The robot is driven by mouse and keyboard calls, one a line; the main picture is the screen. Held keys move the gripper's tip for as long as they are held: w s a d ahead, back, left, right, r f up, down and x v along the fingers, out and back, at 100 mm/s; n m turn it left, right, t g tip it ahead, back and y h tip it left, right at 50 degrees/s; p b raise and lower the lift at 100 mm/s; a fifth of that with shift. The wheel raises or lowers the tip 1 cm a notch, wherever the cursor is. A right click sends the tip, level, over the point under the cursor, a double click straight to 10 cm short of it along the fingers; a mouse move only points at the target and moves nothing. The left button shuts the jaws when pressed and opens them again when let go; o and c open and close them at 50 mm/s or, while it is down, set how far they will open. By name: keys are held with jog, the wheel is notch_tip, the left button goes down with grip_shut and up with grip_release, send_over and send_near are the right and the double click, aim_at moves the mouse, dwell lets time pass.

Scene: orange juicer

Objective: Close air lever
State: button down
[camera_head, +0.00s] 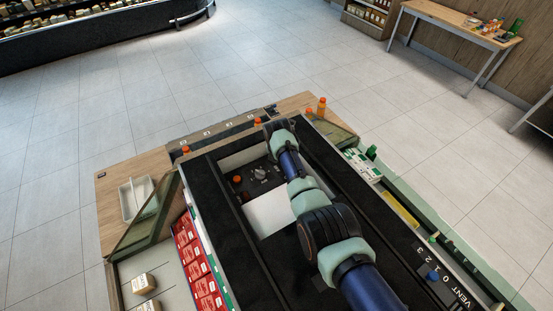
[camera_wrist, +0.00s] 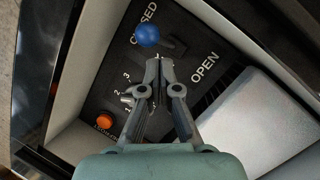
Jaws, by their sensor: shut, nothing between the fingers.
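The air lever's blue ball knob (camera_wrist: 148,36) shows in the wrist view on a dark panel (camera_wrist: 100,85). It sits right beside the CLOSED lettering and partly covers it; the OPEN lettering is lower right. My gripper (camera_wrist: 159,62) is shut and empty, its fingertips just below and slightly right of the knob in the picture. I cannot tell whether they touch the lever. In the head view my arm reaches to the far end of the machine, and its wrist hides the lever and fingertips.
A grey dial (camera_wrist: 138,92) with numbers and an orange button (camera_wrist: 104,120) lie close to my fingers. A pale flat cover (camera_wrist: 275,110) is to the right. In the head view, another blue knob (camera_head: 433,275) stands by the VENT scale, and orange bottles (camera_head: 321,106) stand on the far counter.

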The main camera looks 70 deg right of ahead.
jog(key=shift+a+r+p, duration=0.1)
jog(key=shift+r+p, duration=0.65)
jog(key=shift+r, duration=0.05)
notch_tip(320, 180, up, 10)
jog(key=w+a+p, duration=0.1)
jog(key=p, duration=0.6)
jog(key=shift+w+a+p, duration=0.2)
jog(key=shift+p, duration=0.1)
jog(key=shift+f, duration=0.1)
